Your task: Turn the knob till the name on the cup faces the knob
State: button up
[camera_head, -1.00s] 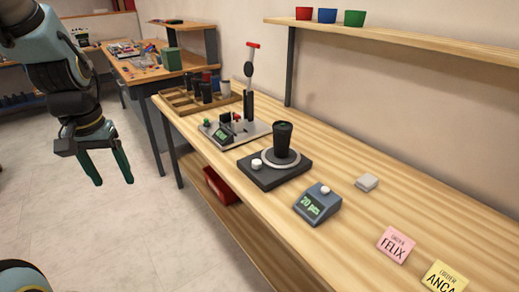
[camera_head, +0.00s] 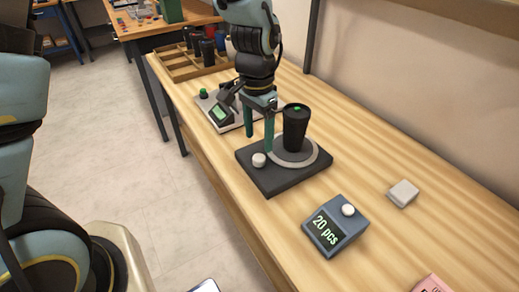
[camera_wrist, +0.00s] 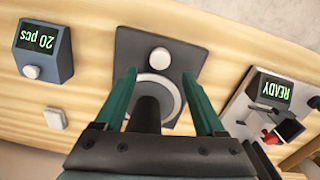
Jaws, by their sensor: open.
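The black cup (camera_head: 296,128) stands upright on the round grey turntable disc (camera_head: 318,160) of a dark base plate (camera_head: 275,182). No name shows on the side of the cup facing the head camera. My gripper (camera_head: 259,137) is open, fingers pointing down, above the base beside the cup and behind the knob. In the wrist view the green fingers (camera_wrist: 159,98) are apart, with the cup (camera_wrist: 146,112) partly hidden behind the gripper body.
A counter box reading "20 pcs" (camera_head: 335,226) and a small white block (camera_head: 403,193) lie to the right. A wooden tray of cups (camera_head: 184,67) stands behind. A pink card (camera_head: 432,284) is at the front.

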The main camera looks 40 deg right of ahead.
aim_at(258, 157)
jog(key=shift+a+f+p, duration=0.1)
jog(key=shift+f+p, duration=0.35)
jog(key=shift+f, duration=2.75)
grip_shut()
